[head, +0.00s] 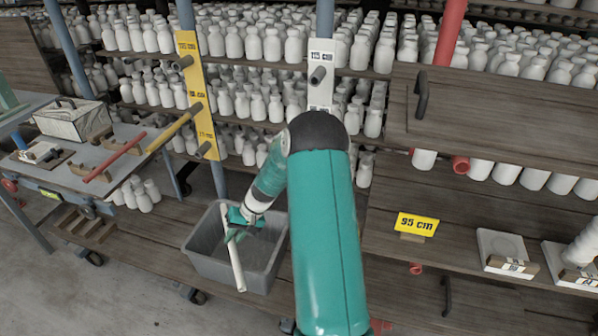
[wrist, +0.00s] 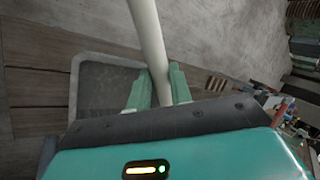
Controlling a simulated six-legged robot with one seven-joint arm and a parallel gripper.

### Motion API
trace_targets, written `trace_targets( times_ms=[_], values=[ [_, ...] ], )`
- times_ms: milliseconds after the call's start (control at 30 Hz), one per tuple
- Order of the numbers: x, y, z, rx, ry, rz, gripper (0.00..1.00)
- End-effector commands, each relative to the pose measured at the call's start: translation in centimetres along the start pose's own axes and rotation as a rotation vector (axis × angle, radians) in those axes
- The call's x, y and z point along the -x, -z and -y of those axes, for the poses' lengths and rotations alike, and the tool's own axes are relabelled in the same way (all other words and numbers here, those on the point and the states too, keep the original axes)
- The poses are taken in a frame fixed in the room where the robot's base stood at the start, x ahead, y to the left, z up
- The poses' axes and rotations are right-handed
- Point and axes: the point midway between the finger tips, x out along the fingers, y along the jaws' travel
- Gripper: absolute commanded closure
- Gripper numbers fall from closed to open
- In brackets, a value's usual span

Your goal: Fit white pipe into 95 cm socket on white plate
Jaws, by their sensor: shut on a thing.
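The white pipe (head: 236,262) is held tilted over the grey bin, its lower end near the bin's front wall. My gripper (head: 236,230) is shut on it. In the wrist view the pipe (wrist: 147,35) runs up between the two green fingers of my gripper (wrist: 157,88). The white plate (head: 320,92) is upright on the shelf front behind my arm, well above and right of the gripper. One dark socket shows on it under a small label that I read as about 115 cm. The plate's lower part is hidden by my arm, and no 95 cm socket is visible there.
The grey bin (head: 213,268) stands under the gripper. A red pipe (head: 115,155) lies on the left bench. A yellow 95 cm sign (head: 417,225) is at right. White bottles fill the shelves.

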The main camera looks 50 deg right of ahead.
Motion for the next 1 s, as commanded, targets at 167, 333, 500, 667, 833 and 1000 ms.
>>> trace_targets(
  times_ms=[167, 333, 500, 667, 833, 1000],
  values=[
    [9.5, 2.2, -2.6, -0.175, -0.002, -0.126, 1.00],
    [18.3, 2.6, -4.8, -0.338, -0.002, -0.235, 1.00],
    [25.1, 2.0, -6.2, -0.466, -0.001, -0.316, 1.00],
    [28.0, 1.4, -6.8, -0.522, 0.000, -0.349, 1.00],
    [28.3, 1.2, -7.0, -0.531, 0.000, -0.352, 1.00],
    [28.3, 1.2, -7.0, -0.529, 0.000, -0.351, 1.00]
  ],
)
